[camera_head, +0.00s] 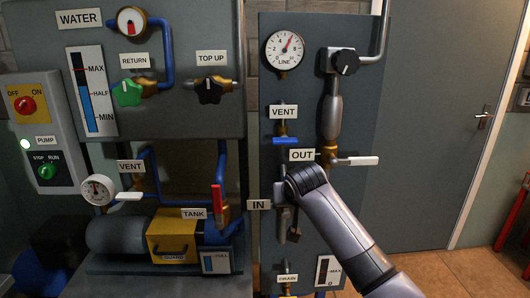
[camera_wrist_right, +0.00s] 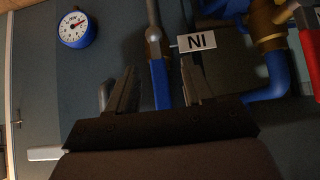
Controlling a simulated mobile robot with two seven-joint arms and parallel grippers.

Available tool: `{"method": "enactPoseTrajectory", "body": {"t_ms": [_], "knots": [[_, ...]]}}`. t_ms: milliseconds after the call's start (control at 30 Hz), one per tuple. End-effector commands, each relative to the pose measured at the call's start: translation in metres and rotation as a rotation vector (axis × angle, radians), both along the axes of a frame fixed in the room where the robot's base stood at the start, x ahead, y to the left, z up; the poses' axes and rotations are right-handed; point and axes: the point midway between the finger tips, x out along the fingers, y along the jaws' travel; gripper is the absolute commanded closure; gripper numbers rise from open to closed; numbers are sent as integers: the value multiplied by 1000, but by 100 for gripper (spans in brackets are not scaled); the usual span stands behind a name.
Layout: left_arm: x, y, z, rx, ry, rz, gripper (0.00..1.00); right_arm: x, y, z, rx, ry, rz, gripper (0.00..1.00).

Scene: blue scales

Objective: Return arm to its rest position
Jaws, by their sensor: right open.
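My right arm (camera_head: 340,228) reaches in from the lower right in the head view, in front of the panel beside the IN label (camera_head: 259,204). Its hand is mostly hidden by the arm there. In the right wrist view my right gripper (camera_wrist_right: 158,78) is open, its two dark fingers apart. A blue valve handle (camera_wrist_right: 160,86) shows between the fingers; I cannot tell whether either finger touches it. The IN label (camera_wrist_right: 198,41) appears upside down just beyond the fingers. My left gripper is not in view.
The OUT valve's white handle (camera_head: 358,161) sticks out just above my arm. The blue VENT handle (camera_head: 285,141) and LINE gauge (camera_head: 285,49) are higher. The red TANK handle (camera_head: 217,198) stands to the left. A grey door (camera_head: 430,120) is at right, with clear floor before it.

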Motion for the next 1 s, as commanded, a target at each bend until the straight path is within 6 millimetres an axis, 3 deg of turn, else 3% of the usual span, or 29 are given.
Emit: {"method": "enactPoseTrajectory", "body": {"t_ms": [33,200,500,733,1000], "knots": [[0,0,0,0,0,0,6,-8,-2,-26,12,11,11,49],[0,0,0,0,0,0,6,-37,-8,-92,54,4,57,49],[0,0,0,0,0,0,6,-111,-29,-188,100,-23,100,49],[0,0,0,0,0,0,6,-183,-51,-239,105,-53,113,49],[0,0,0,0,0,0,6,-276,-81,-270,77,-95,128,49]]}}
